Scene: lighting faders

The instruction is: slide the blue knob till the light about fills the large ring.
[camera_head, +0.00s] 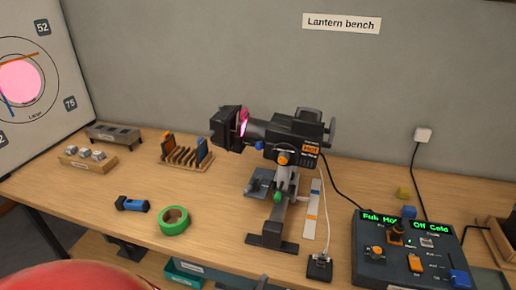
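A dark stage lantern (290,132) stands on a stand on the bench, pointing left, with pink light at its front. A blue knob (259,145) sits low on the near side of its barrel. An orange knob (283,158) is to its right. On the white board at the left, a pink light disc (20,82) lies inside a larger ring (58,88) labelled "Large", with a gap between them. The left edge of the ring is cut off. Neither of my grippers is in view.
A control box (375,270) with green displays, several knobs and a blue fader cap (460,279) sits at the right. Green tape (174,221), a blue-black torch-like item (132,204) and a slotted rack (186,155) are left of the stand. Cables run near the lantern.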

